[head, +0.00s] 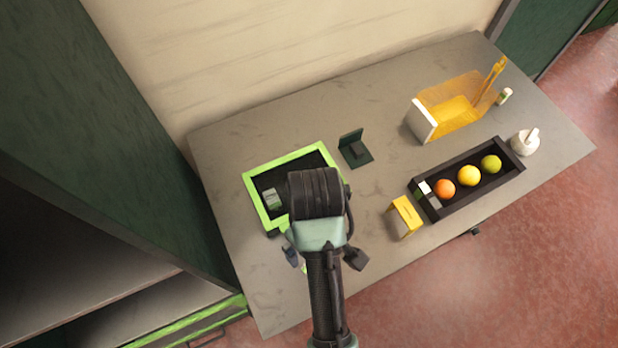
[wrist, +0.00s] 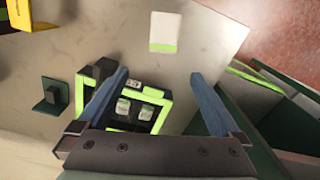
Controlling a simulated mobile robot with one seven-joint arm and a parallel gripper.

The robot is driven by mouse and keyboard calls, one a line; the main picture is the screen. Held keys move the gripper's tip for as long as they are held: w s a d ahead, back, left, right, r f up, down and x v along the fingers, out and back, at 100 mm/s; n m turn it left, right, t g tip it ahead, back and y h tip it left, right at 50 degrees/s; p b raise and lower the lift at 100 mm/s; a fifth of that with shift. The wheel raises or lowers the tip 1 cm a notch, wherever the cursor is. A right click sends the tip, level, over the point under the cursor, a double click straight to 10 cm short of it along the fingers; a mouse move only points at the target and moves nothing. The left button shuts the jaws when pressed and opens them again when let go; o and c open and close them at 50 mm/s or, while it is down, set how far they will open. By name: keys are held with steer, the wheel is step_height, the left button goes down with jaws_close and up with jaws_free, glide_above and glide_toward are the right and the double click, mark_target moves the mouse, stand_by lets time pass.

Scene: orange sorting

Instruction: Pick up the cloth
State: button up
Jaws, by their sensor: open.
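The cloth (wrist: 164,30) looks like a flat white rectangle with a green strip along one edge. It lies on the bare tabletop, ahead of my fingers in the wrist view. In the head view my arm hides nearly all of it; a small pale green bit beside the arm may be part of it. My gripper (wrist: 158,73) is open, its two blue fingers spread wide with nothing between them. It hovers above the table, apart from the cloth. In the head view my arm largely hides the fingers.
A green-rimmed black tray (head: 254,194) holding small items lies close by. A green cabinet (head: 120,130) borders the table's left.

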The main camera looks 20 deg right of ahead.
steer(key=f, duration=0.4)
steer(key=s+f+b, duration=0.1)
steer(key=f, duration=0.1)
steer(key=shift+f, duration=0.2)
steer(key=shift+s+f+p, duration=0.15)
steer(key=shift+f+p, duration=0.05)
steer(key=shift+f, duration=1.35)
steer(key=shift+s+f+p, duration=0.15)
steer(key=shift+f+p, duration=0.05)
steer(key=shift+f, duration=1.35)
steer(key=c, duration=1.4)
step_height(320, 180, up, 10)
steer(key=shift+r, duration=0.1)
